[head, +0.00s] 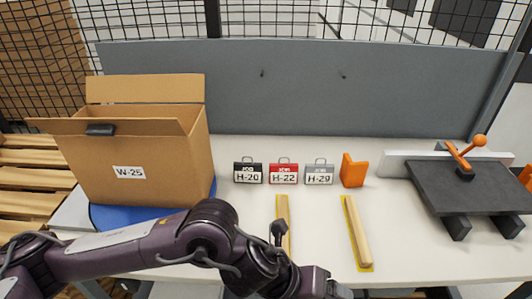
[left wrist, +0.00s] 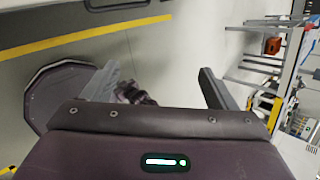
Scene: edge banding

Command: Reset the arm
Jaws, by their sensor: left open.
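My left arm (head: 130,247) comes in from the left and bends low across the front of the table. Its gripper end runs down past the bottom edge of the head view, so the fingers do not show clearly there. In the left wrist view my left gripper (left wrist: 158,80) has its two fingers wide apart with nothing between them. Beyond the fingers is floor with a yellow line (left wrist: 85,40). My right arm and gripper do not show.
An open cardboard box (head: 150,150) labelled W-25 stands left. Tags H-20 (head: 248,171), H-22 (head: 284,171) and H-29 (head: 319,171), an orange bracket (head: 353,171), two wooden strips (head: 357,232) and a dark fixture (head: 470,188) are on the white table (head: 400,245). My arm partly covers the left strip.

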